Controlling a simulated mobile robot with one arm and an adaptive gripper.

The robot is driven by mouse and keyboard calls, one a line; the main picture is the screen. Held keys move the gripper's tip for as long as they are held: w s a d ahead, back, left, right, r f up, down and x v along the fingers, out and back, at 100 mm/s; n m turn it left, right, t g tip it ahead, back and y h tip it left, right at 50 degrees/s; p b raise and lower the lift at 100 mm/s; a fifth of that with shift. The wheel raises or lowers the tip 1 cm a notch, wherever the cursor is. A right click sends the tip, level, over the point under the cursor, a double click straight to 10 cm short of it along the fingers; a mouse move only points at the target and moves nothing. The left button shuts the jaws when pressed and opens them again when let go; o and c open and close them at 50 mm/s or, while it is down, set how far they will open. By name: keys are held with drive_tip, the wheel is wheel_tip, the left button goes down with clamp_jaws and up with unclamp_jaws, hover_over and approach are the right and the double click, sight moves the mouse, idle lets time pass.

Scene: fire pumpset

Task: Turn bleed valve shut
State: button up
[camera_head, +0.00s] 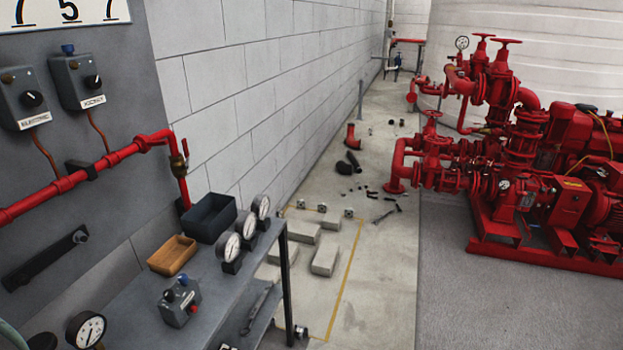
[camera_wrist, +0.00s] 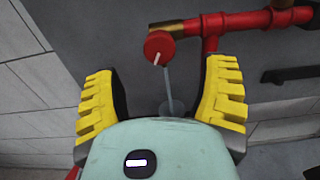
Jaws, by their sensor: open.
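In the wrist view, a round red knob (camera_wrist: 157,49) with a white mark sits beside a brass fitting (camera_wrist: 168,25) on a red pipe (camera_wrist: 240,20). It looks like the bleed valve's handle. A thin pale rod or stream runs down from it to a grey cup-like piece (camera_wrist: 172,108). My gripper (camera_wrist: 160,70) is open, its yellow ribbed fingers apart on either side below the knob, with nothing held. I cannot tell whether they touch anything. In the head view, a brass valve (camera_head: 178,160) sits on the wall pipe; I cannot tell if it is the same one.
In the head view, a grey bench (camera_head: 135,325) carries gauges (camera_head: 229,247), a dark bin (camera_head: 210,217), a wooden tray (camera_head: 172,255) and a small control box (camera_head: 179,302). A red pumpset (camera_head: 540,180) stands at right. Blocks and loose parts lie on the floor between.

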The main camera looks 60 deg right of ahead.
drive_tip(key=shift+x, duration=3.25)
drive_tip(key=shift+c, duration=0.2)
drive_tip(key=c, duration=1.2)
drive_tip(key=shift+o, duration=0.2)
drive_tip(key=shift+f, duration=0.1)
